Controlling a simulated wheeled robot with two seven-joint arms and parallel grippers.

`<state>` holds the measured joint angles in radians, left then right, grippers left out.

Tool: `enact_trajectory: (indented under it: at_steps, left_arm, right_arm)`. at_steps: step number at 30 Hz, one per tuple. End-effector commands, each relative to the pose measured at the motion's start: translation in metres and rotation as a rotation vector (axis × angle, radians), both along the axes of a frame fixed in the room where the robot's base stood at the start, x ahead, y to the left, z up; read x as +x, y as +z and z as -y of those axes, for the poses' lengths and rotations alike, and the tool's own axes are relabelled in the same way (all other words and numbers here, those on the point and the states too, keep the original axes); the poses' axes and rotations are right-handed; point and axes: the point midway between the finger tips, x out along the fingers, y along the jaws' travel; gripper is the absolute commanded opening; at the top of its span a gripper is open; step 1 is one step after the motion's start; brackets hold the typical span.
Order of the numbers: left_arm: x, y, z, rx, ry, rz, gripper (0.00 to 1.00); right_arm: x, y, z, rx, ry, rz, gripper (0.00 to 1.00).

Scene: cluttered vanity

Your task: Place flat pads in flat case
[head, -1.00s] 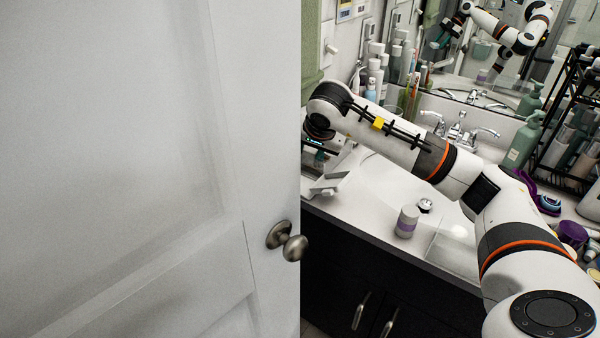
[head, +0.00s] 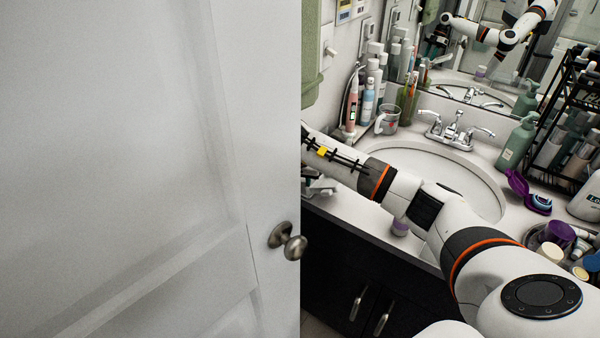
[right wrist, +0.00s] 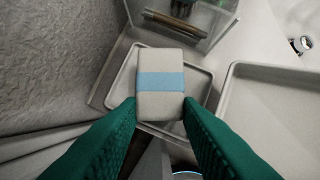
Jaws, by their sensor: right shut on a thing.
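In the right wrist view, my right gripper (right wrist: 160,106) is shut on a flat pad stack (right wrist: 160,63), a whitish block with a light blue band. Its green fingers press on both sides of the stack's near end. A shallow pale case (right wrist: 122,84) with a raised rim lies beneath the stack in this view. The stack hides its middle, and I cannot tell whether the two touch. In the head view, the door hides my right gripper and the stack. My left gripper is in neither current view.
A white door (head: 150,170) fills the head view's left half. Bottles (head: 370,92), a cup (head: 387,121) and a soap dispenser (head: 518,142) crowd the counter.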

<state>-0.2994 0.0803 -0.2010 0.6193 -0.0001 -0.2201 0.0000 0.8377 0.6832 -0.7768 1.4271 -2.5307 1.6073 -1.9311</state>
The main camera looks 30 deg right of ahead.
Motion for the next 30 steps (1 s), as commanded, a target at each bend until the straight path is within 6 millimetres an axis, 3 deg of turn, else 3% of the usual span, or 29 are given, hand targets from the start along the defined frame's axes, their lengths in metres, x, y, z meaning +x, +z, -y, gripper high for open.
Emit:
enact_trajectory:
  at_steps: [23, 24, 25, 30]
  left_arm:
    - [0.0, -0.009, 0.0, 0.0, 0.001, 0.0, 0.41]
    - [0.0, -0.009, 0.0, 0.0, 0.001, 0.0, 0.41]
    - [0.0, -0.009, 0.0, 0.0, 0.001, 0.0, 0.41]
    - [0.0, -0.009, 0.0, 0.0, 0.001, 0.0, 0.41]
  right_arm:
    - [0.0, -0.015, 0.001, 0.001, -0.002, 0.004, 0.1]
    - [0.0, -0.015, 0.001, 0.001, -0.002, 0.002, 0.33]
    - [0.0, -0.015, 0.001, 0.001, -0.002, 0.002, 0.38]
    - [-0.001, -0.017, 0.001, 0.001, -0.003, -0.004, 0.41]
